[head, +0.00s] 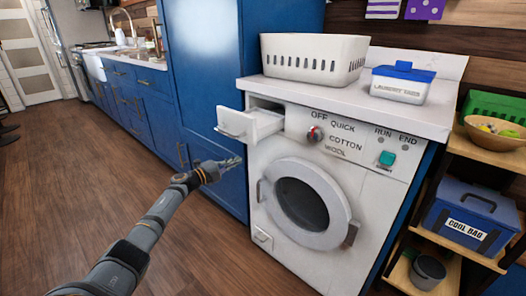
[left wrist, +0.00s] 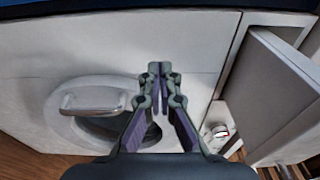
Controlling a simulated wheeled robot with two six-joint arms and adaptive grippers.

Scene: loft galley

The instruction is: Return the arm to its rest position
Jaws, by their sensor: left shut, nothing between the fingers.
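My left arm reaches in from the lower left in the head view. Its gripper (head: 230,162) is shut and empty, in front of the blue tall cabinet, left of the washing machine (head: 262,210) and below its open detergent drawer (head: 262,124). In the left wrist view the closed fingers (left wrist: 160,72) point at the machine's white front. The round door (left wrist: 62,125) shows to their left and the drawer (left wrist: 262,90) to their right. My right gripper is in neither view.
The machine's round door (head: 303,202) looks closed. A white basket (head: 313,60) and a blue-lidded laundry box (head: 400,86) stand on the worktop. A shelf at right holds a cool bag (head: 470,214) and a bowl (head: 497,134). The wooden floor (head: 60,190) at left is clear.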

